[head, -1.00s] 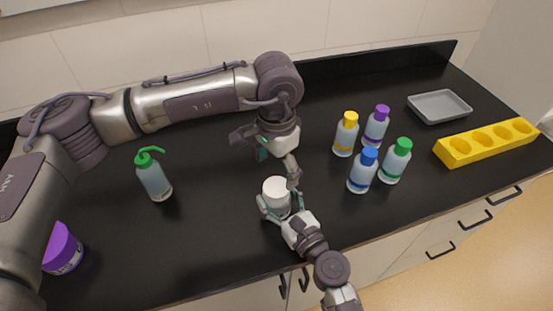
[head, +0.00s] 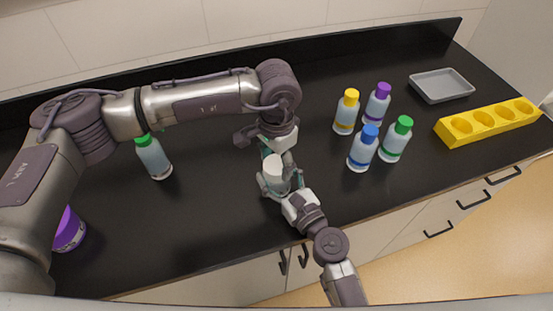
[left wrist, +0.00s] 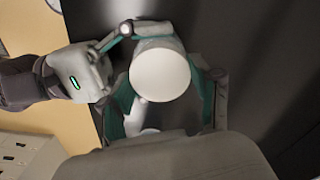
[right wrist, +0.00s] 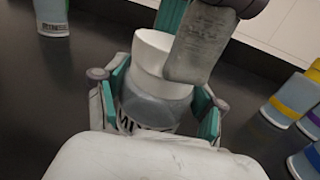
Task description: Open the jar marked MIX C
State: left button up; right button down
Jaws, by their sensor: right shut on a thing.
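The jar (right wrist: 155,105) has a white lid (head: 273,168). In the right wrist view, part of a dark "MI…" marking shows low on its body; the rest is hidden. My right gripper (right wrist: 158,92) is shut on the jar's body and holds it roughly upright near the counter's front edge. My left gripper (left wrist: 165,65) is over the jar from above, its fingers apart on both sides of the lid. A gap shows beside the lid in the left wrist view. One left finger covers part of the lid in the right wrist view.
Bottles with yellow (head: 347,112), purple (head: 377,105), blue (head: 363,148) and green (head: 396,140) caps stand right of the jar. A yellow rack (head: 487,122) and grey tray (head: 441,86) are farther right. A green-topped bottle (head: 153,158) and purple-lidded jar (head: 68,230) stand left.

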pick_arm(q)
jog(key=c, duration=0.5)
jog(key=n, duration=2.2)
jog(key=shift+n, duration=0.4)
jog(key=n, duration=1.4)
jog(key=shift+n, duration=0.4)
jog(key=n, duration=1)
jog(key=shift+r, duration=0.1)
jog(key=n, duration=0.6)
jog(key=shift+n, duration=0.3)
jog(key=shift+r, duration=0.2)
